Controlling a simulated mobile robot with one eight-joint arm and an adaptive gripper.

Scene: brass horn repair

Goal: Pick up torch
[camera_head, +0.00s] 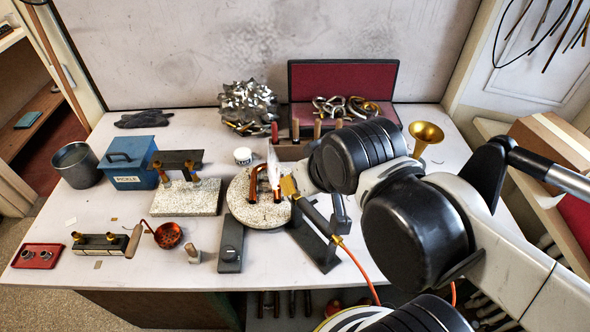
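The torch (316,217) has a dark handle, a brass-coloured nozzle end and an orange hose that runs from its lower end toward the front edge. It lies tilted across a black stand (318,251) right of the round speckled slab. Its nozzle points up and left toward bent copper tubing on that slab. A pale, pinkish upright shape stands by the nozzle; I cannot tell what it is. My arm reaches in from the lower right, its black wrist joint above and right of the torch. My gripper (340,212) is mostly hidden behind the wrist; its fingers are unclear.
The round speckled slab (240,211) and a dark flat box (231,244) are left of the stand. A red-lined case (342,80) and a brass bell (425,133) are behind. A blue box (128,163) and metal pot (77,165) stand left. The front-left tabletop has clear patches.

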